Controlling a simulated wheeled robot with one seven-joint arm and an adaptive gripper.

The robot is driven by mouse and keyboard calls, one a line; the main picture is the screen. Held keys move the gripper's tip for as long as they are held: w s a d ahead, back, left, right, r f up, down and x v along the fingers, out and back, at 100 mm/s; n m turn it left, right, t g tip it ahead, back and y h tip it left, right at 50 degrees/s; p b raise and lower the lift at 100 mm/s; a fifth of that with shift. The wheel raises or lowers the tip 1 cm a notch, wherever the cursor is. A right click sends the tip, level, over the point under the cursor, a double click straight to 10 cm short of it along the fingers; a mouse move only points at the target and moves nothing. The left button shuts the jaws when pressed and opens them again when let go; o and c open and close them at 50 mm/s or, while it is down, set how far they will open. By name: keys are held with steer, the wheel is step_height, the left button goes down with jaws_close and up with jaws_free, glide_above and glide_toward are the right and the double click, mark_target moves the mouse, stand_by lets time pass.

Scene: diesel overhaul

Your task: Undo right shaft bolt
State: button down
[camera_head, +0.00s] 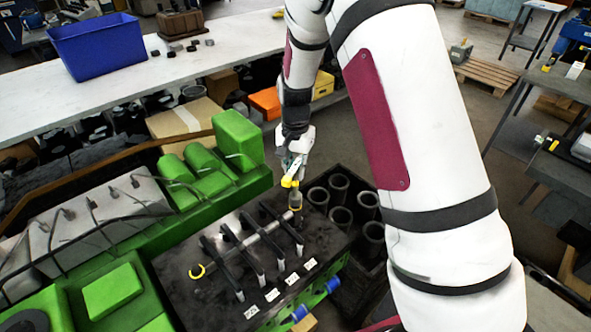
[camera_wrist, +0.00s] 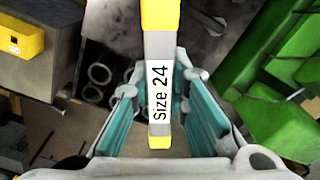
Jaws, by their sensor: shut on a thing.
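My gripper (camera_head: 293,168) is shut on a wrench (camera_head: 290,182) above the right end of the shaft. In the wrist view, the wrench (camera_wrist: 160,95) lies between the teal pads of my gripper (camera_wrist: 162,108). It has yellow ends and a white label reading "Size 24". The grey shaft (camera_head: 258,233) with several dark rocker arms lies on the black engine top (camera_head: 190,292). The wrench's yellow lower end is close to a dark cylindrical piece (camera_head: 296,201) at the shaft's right end. I cannot tell whether it touches the bolt, which is not clearly visible.
Green engine covers (camera_head: 238,140) rise to the left. A dark crate with several cylinders (camera_head: 338,216) stands to the right. A blue bin (camera_head: 98,47) is on the white bench behind.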

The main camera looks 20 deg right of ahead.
steer(key=m, duration=0.5)
stand_by(0.4)
steer(key=shift+f, duration=0.75)
steer(key=n, duration=0.2)
steer(key=shift+n, duration=0.4)
steer(key=c, duration=2.1)
jaws_free()
steer(key=shift+c, duration=0.2)
jaws_close()
steer(key=shift+r, duration=0.1)
